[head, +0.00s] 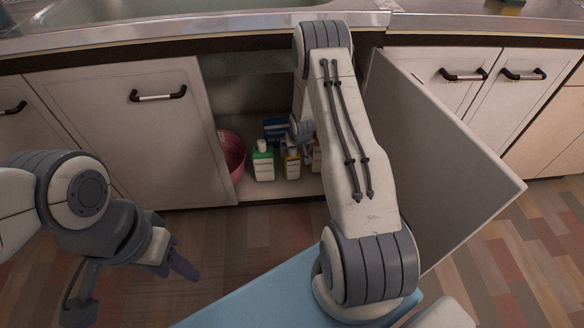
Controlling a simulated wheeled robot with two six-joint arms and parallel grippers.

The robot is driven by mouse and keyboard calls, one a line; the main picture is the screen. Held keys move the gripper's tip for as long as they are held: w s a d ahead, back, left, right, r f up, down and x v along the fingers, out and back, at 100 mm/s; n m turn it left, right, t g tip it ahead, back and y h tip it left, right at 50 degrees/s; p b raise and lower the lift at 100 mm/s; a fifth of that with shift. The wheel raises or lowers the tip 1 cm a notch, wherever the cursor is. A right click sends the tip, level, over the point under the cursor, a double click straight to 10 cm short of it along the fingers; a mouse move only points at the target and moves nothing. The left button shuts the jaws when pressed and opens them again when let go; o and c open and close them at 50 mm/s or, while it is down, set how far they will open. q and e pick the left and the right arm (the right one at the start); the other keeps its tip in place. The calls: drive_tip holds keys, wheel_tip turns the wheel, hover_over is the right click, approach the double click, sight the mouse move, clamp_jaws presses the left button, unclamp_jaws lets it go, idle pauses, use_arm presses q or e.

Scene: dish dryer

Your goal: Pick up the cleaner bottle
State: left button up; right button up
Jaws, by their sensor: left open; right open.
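Several bottles stand inside the open cabinet under the sink. One is a white bottle with a green label (263,163), and right of it is a yellow bottle with a dark cap (292,165). I cannot tell which one is the cleaner bottle. My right arm reaches into the cabinet from above. My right gripper (303,134) is partly hidden by the arm and is open, close to the yellow bottle and an orange item (317,158) at the right. I cannot tell if it touches either. My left gripper (178,262) is open and empty above the floor at the lower left.
A pink bowl or bucket (231,156) stands left of the bottles, and a blue box (275,129) is behind them. The open cabinet door (445,150) juts out at the right. A closed door (135,130) bounds the opening at the left. The counter edge (190,30) is above.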

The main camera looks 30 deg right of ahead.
sight(294, 155)
drive_tip(key=b+x, duration=0.1)
drive_tip(key=x, duration=0.2)
drive_tip(key=shift+w+f, duration=0.1)
drive_tip(key=shift+f, duration=0.3)
drive_tip(key=x, duration=0.1)
drive_tip(key=b+x, duration=0.2)
drive_tip(key=x, duration=0.1)
drive_tip(key=shift+a, duration=0.35)
drive_tip(key=shift+w+d+f, duration=0.1)
drive_tip(key=shift+w+f, duration=0.1)
drive_tip(key=shift+f, duration=0.45)
clamp_jaws()
